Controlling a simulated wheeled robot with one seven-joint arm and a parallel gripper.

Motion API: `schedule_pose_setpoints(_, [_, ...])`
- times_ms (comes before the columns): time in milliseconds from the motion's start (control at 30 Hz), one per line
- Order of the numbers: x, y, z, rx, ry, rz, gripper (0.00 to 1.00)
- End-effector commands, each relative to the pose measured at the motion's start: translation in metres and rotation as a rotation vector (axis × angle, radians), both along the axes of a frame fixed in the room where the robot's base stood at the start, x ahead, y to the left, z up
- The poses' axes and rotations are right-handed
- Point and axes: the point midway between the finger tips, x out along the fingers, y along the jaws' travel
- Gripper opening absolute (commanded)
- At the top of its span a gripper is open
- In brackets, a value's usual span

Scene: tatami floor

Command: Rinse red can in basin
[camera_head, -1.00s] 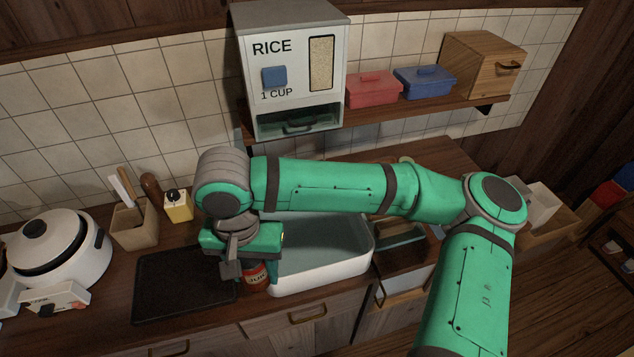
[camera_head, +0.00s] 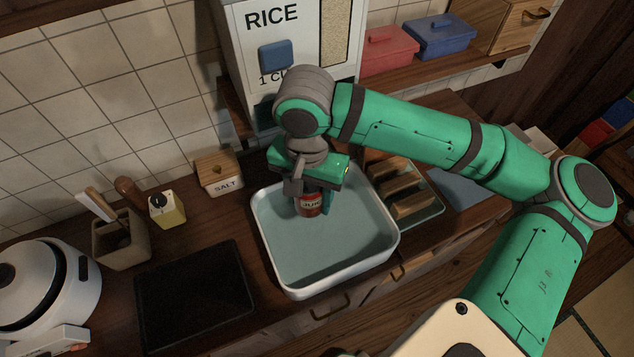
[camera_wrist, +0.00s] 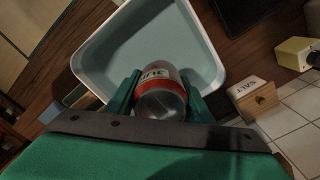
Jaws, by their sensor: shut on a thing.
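My gripper (camera_head: 314,200) is shut on the red can (camera_head: 310,206), which has a pale label band with dark letters. The can is upright over the back part of the white basin (camera_head: 262,236). The basin has a blue-grey inside; I cannot tell whether it holds water or whether the can touches its floor. In the wrist view the can (camera_wrist: 160,97) sits between the two green fingers, with the basin (camera_wrist: 150,35) beyond it. My arm hides part of the basin's back rim.
A black board (camera_head: 195,297) lies left of the basin. The rice dispenser (camera_head: 300,30) is behind the basin. A rack (camera_head: 412,200) with wooden pieces is to its right.

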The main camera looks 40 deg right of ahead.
Motion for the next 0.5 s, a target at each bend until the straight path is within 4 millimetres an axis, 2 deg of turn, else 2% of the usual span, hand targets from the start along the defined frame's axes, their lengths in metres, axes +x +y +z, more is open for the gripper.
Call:
schedule_pose_setpoints(167, [-0.001, -0.002, -0.006, 0.001, 0.001, -0.005, 0.26])
schedule_pose_setpoints(500, [-0.005, -0.009, -0.031, 0.001, 0.001, -0.022, 0.26])
